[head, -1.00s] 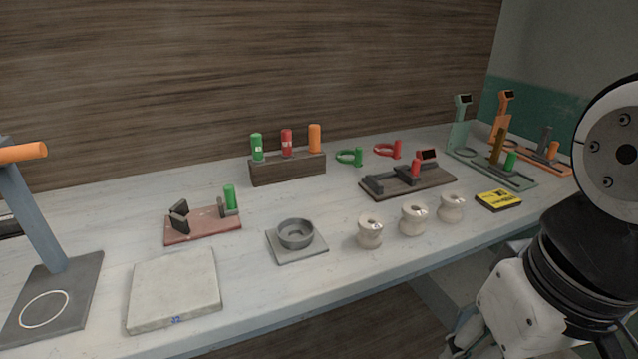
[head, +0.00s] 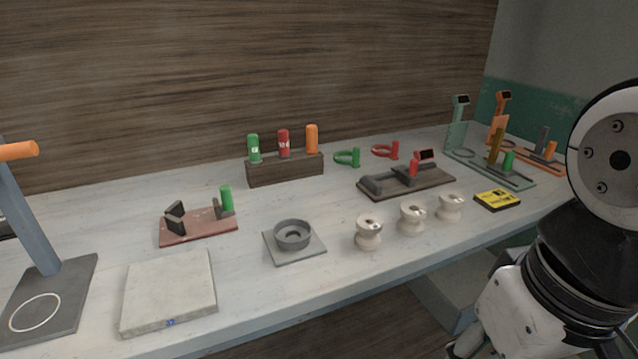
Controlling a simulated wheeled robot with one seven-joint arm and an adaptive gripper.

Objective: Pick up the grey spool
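Three pale cream spools stand upright in a slanting row near the front edge of the bench: the left spool (head: 368,233), the middle spool (head: 411,219) and the right spool (head: 449,206). They look alike, and none is clearly grey. A round grey cup-like piece (head: 293,235) sits on a grey square plate (head: 310,252) left of them. My arm fills the right edge, in front of the bench; I cannot make out its gripper or fingertips. No spool is seen held.
A yellow box (head: 497,199) lies right of the spools, with a dark fixture (head: 420,184) behind them. A block holding several tubes (head: 285,170) stands at the back. A pale slab (head: 169,291) and a grey stand (head: 70,290) are at left. Bare bench shows around the spools.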

